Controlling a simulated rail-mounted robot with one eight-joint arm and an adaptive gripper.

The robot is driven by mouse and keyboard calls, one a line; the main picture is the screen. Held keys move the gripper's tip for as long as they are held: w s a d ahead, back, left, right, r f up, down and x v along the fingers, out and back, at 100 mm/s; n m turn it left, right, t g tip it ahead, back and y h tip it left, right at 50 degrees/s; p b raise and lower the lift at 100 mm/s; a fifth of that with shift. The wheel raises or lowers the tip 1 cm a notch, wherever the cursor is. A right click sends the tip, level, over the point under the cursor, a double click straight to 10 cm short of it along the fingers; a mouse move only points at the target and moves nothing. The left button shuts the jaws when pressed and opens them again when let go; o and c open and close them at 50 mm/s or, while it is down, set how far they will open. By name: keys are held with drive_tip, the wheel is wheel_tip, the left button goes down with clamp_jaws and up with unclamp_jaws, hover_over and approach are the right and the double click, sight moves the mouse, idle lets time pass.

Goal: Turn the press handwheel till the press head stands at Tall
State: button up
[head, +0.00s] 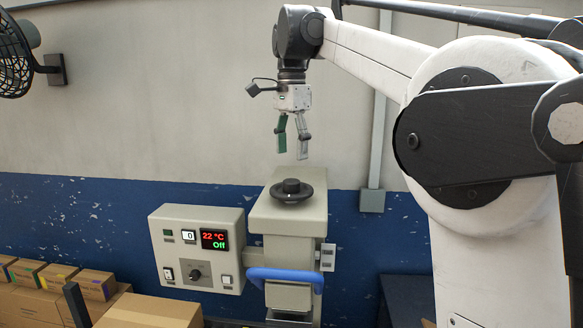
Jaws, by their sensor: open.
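The press handwheel (292,191) is a dark round wheel with a raised hub, lying flat on top of the beige press column (298,222). My gripper (291,156) hangs above the wheel, fingers pointing down, open and empty. It is apart from the wheel, with a clear gap below the fingertips. A small light plate (327,257) sits on the right side of the column; its marks are too small to read. I cannot make out the press head or its height setting.
A control box (197,250) left of the column shows 22 °C and Off. A blue bar handle (286,275) crosses the column's front. Cardboard boxes (95,284) stand at lower left. A fan (12,55) and a grey wall conduit (376,150) are behind.

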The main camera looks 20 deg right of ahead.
wheel_tip(320, 180, up, 4)
drive_tip(key=shift+r, duration=0.1)
idle(0.4)
drive_tip(key=s+f+n+t+b, duration=0.1)
drive_tip(key=s+f+n+b, duration=0.1)
drive_tip(key=s+f, duration=0.2)
drive_tip(key=s+f+n+t+b, duration=0.1)
drive_tip(key=s+f+n, duration=0.1)
drive_tip(key=s+f, duration=0.3)
drive_tip(key=s+f+n+t+b, duration=0.1)
drive_tip(key=s+f+n+b, duration=0.1)
drive_tip(key=s+f, duration=0.3)
drive_tip(key=shift+f+n+b, duration=0.35)
drive_tip(key=shift+f+n, duration=0.05)
drive_tip(key=shift+f, duration=0.25)
drive_tip(key=s+f+n+t+b, duration=0.2)
drive_tip(key=s+f, duration=0.6)
drive_tip(key=f, duration=0.5)
drive_tip(key=s+f+n+t+b, duration=0.2)
drive_tip(key=s+f+n, duration=0.3)
drive_tip(key=s+f, duration=0.4)
wheel_tip(320, 180, down, 5)
drive_tip(key=shift+s+r+b, duration=0.2)
drive_tip(key=shift+b, duration=0.35)
